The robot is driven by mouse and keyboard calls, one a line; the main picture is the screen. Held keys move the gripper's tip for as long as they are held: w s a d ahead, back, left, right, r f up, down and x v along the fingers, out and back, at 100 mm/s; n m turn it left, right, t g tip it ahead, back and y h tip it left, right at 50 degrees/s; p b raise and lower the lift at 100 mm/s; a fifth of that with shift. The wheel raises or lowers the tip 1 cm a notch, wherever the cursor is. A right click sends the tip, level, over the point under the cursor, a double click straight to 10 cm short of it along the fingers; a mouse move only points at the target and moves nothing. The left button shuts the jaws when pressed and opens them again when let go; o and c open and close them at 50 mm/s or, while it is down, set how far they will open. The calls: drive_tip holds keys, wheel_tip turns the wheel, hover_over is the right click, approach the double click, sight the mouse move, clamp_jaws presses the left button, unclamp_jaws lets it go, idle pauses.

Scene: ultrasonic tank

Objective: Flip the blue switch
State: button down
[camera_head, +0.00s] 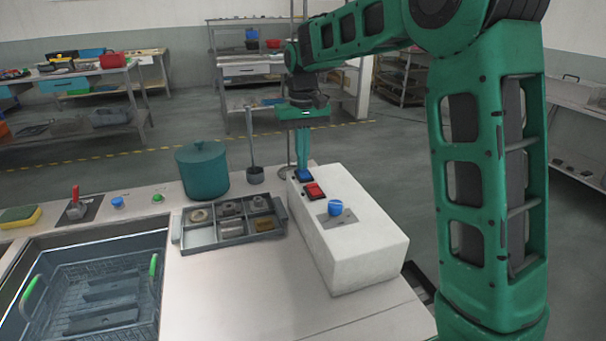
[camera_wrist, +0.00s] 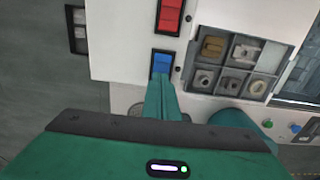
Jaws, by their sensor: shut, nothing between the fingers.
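A white control box (camera_head: 355,250) stands on the counter. On its top are a blue switch (camera_head: 306,176) at the far end, a red switch (camera_head: 314,191) nearer and a blue knob (camera_head: 335,207) nearest. My gripper (camera_head: 304,172) points down at the blue switch with its fingers shut and empty. In the wrist view the fingertips (camera_wrist: 161,80) overlap the lower part of the blue switch (camera_wrist: 162,62), and the red switch (camera_wrist: 170,16) sits beyond it. The fingers hide part of the blue switch. I cannot tell whether they touch it.
A sectioned grey tray (camera_head: 185,246) with small parts lies left of the box. A teal pot (camera_head: 202,172) stands behind it. A sink holds a wire basket (camera_head: 70,322) at the left. The front counter surface (camera_head: 250,290) is clear.

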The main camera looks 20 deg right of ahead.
drive_tip(key=shift+f, duration=0.35)
wheel_tip(320, 180, up, 7)
idle(1.2)
drive_tip(key=shift+s, duration=0.1)
drive_tip(key=s+d+f+m, duration=0.3)
drive_tip(key=s+d, duration=1.1)
drive_tip(key=s, duration=0.4)
drive_tip(key=s+d+f+m, duration=0.1)
drive_tip(key=s+f, duration=0.3)
drive_tip(key=s, duration=0.6)
drive_tip(key=s+d+f+m, duration=0.2)
drive_tip(key=s+f, duration=0.2)
drive_tip(key=s, duration=0.7)
drive_tip(key=shift+s+d+f, duration=0.15)
drive_tip(key=shift+s+f, duration=0.05)
drive_tip(key=shift+f, duration=0.15)
